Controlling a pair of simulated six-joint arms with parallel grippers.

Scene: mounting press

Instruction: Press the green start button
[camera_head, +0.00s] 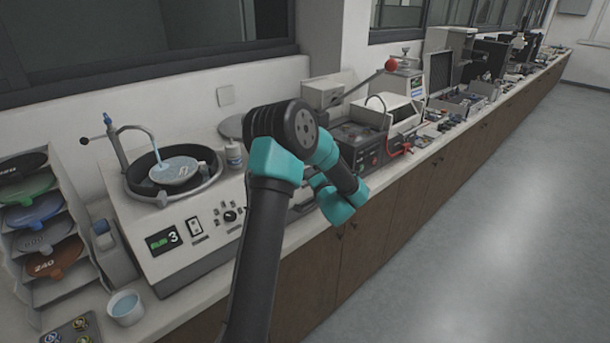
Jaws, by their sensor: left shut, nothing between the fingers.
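My left arm rises from the bottom centre, bends at a dark elbow with teal joints, and drops to the teal wrist over the counter's front edge. My left gripper (309,192) is small and partly hidden by my own arm. It is shut and empty, to the left of and below a dark-fronted machine (366,155) with small red controls. I cannot make out a green start button; my arm covers part of the counter and equipment there. My right gripper is not in view.
A polishing machine (187,233) with a round basin and a display stands at left. A disc rack (43,228) and a white cup (125,307) are beside it. A red-ball lever (391,65) sticks up behind. Open floor (480,230) lies at right.

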